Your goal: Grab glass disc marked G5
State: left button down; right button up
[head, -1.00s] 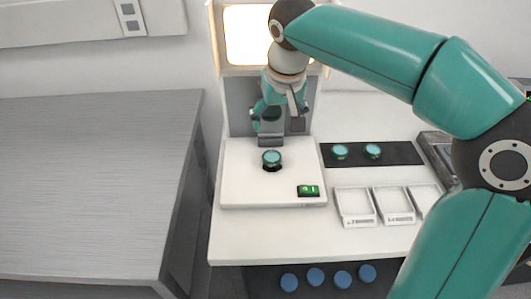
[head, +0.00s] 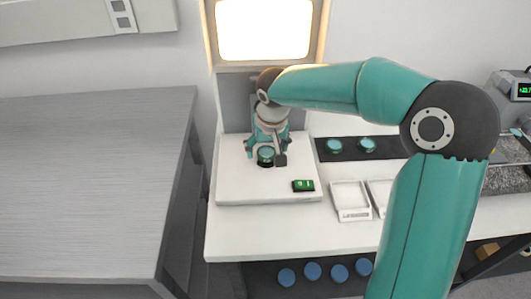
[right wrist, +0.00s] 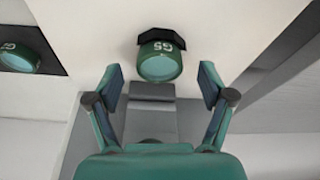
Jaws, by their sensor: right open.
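The green-rimmed glass disc marked G5 (head: 265,154) sits on a dark seat on the white instrument base (head: 235,185) in the head view. It also shows in the right wrist view (right wrist: 160,62), its mark readable on the rim. My right gripper (head: 267,149) is open and empty, its fingers on either side of the disc in the head view. In the right wrist view my gripper (right wrist: 160,70) has the disc centred between and just beyond the fingertips, with clear gaps on both sides. My left gripper is out of view.
Two similar discs (head: 334,146) (head: 367,145) lie on a black strip to the right. White trays (head: 351,200) stand in front of it. A lit screen (head: 264,30) stands behind. The grey table (head: 90,190) is clear.

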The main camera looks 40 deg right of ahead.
jog(key=shift+w+f, duration=0.15)
jog(key=shift+f, duration=0.35)
jog(key=c, duration=1.3)
jog(key=shift+r, duration=0.1)
